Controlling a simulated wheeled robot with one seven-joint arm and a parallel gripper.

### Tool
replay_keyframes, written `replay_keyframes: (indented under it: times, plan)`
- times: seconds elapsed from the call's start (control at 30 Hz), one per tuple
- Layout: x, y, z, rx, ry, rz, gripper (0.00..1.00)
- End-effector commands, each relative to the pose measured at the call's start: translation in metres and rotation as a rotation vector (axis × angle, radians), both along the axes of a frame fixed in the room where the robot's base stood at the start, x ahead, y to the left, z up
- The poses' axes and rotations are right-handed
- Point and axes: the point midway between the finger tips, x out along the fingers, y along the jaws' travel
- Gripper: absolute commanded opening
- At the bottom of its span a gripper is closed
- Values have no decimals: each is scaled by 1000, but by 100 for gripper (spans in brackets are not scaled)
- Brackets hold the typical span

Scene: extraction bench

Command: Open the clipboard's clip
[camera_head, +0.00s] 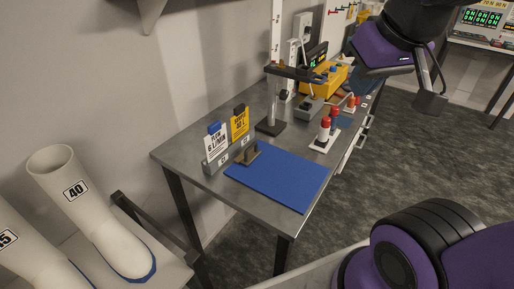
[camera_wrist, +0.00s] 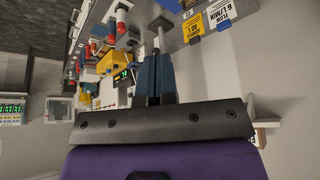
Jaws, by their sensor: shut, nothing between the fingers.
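I cannot make out for sure which thing is the clipboard. My gripper (camera_wrist: 153,62) is shut and empty, in the air apart from the cards.
The steel bench (camera_head: 171,152) holds a stand with a clear column (camera_head: 275,105), red-topped bottles (camera_head: 324,131) and a yellow device (camera_head: 326,80). White boots (camera_head: 93,208) stand at the lower left. Dark floor is free right of the bench.

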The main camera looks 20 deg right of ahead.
Motion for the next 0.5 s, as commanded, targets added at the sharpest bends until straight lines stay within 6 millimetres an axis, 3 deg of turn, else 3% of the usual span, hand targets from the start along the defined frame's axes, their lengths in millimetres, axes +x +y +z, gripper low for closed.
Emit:
replay_keyframes:
  times: [0.27, 0.5]
  plan:
    - [64, 2, -40, -8, 47, -173, 0]
    - [118, 1, -94, 44, 81, -319, 0]
